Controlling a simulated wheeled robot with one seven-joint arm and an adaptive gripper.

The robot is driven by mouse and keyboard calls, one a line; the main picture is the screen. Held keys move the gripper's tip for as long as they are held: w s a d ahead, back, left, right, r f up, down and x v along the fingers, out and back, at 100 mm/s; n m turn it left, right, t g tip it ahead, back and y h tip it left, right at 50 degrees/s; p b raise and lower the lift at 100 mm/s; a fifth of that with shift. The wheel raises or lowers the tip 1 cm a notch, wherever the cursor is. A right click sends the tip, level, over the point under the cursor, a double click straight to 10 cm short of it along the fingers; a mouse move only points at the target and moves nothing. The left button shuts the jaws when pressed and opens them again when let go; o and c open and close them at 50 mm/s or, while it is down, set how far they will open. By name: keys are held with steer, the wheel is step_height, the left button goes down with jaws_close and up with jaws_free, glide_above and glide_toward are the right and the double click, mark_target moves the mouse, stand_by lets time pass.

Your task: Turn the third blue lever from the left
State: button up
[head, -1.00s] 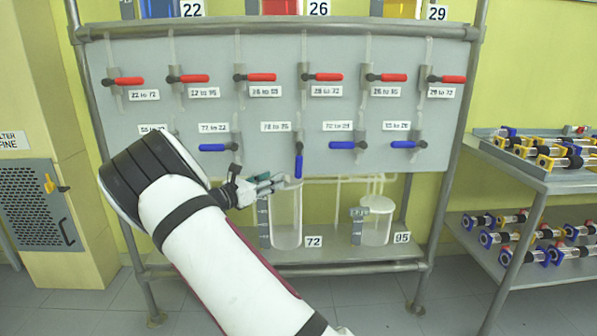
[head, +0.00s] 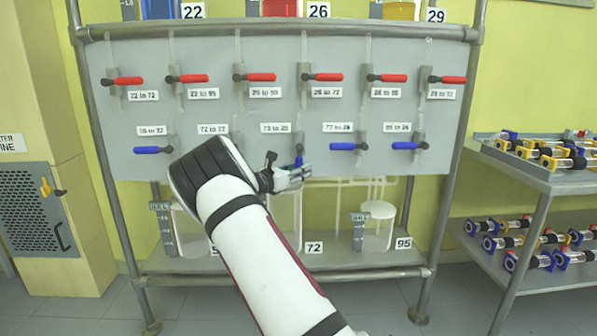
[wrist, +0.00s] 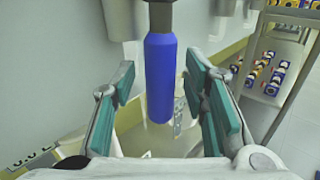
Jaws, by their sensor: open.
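The third blue lever from the left (head: 299,160) points straight down on the grey panel, under the label 73 to 26; its lower end is hidden by my gripper in the head view. In the wrist view the blue lever (wrist: 160,80) hangs between the two green-padded fingers, with a gap on each side. My gripper (wrist: 166,105) is open around the lever and not closed on it. In the head view my gripper (head: 298,177) is at the lever's lower end, just in front of the panel.
Other blue levers lie horizontal: the leftmost (head: 153,149), one at right (head: 348,146) and the rightmost (head: 409,145). My arm hides the second. Red levers (head: 260,77) line the row above. Glass vessels (head: 377,225) stand below. A metal cart (head: 550,175) is at right.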

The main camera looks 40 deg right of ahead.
jaws_close()
steer(key=w+a+r+m+t+y+p, duration=0.1)
steer(key=r+m+y+p, duration=0.1)
steer(key=p, duration=0.4)
steer(key=w+a+r+m+t+y+p, duration=0.1)
steer(key=a+r+m+y+p, duration=0.1)
steer(key=m+y+p, duration=0.2)
steer(key=w+a+r+m+t+y+p, duration=0.1)
steer(key=a+r+m+y+p, duration=0.1)
steer(key=y+p, duration=0.4)
steer(key=shift+w+a+r+m+t+p, duration=0.25)
steer(key=shift+w+r+m+t+p, duration=0.25)
steer(key=shift+p, duration=0.9)
steer(key=shift+s+r, duration=0.1)
steer(key=shift+r, duration=0.05)
